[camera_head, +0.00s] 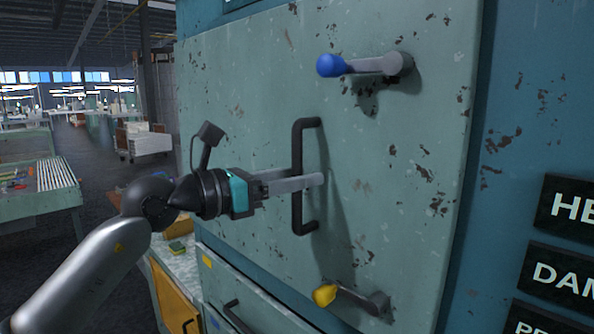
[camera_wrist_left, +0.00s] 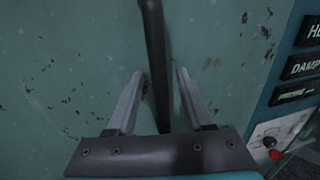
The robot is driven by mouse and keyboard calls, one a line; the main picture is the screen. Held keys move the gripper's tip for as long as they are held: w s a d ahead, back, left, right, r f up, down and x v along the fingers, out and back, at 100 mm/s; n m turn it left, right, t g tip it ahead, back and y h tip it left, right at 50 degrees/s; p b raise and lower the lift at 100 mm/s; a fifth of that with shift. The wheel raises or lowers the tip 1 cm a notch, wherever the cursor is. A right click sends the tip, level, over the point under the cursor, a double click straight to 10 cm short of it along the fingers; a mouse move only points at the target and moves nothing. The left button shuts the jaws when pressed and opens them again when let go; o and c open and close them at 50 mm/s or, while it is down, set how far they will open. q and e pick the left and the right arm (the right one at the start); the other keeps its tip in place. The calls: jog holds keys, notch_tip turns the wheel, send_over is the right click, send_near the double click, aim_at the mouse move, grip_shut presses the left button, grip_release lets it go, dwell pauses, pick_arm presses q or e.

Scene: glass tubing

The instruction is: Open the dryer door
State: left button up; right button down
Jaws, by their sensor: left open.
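The dryer door (camera_head: 255,110) is a worn pale-green panel that looks shut. A black vertical bar handle (camera_head: 298,150) stands out from its middle. A lever with a blue knob (camera_head: 330,65) is above the handle, and a lever with a yellow knob (camera_head: 325,295) is below it. My left gripper (camera_head: 312,181) is at the handle's middle. In the left wrist view, the handle (camera_wrist_left: 155,65) runs between the two open fingers (camera_wrist_left: 158,80), with a gap visible on each side. My right gripper is not in view.
Black label plates (camera_head: 570,210) are on the blue frame to the right. A drawer front (camera_head: 240,290) with a handle is below the door. A roller conveyor table (camera_head: 50,185) and a cart (camera_head: 145,142) stand to the left, with open floor between.

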pick_arm(q)
jog(key=shift+c, duration=0.3)
grip_shut()
dwell(1.1)
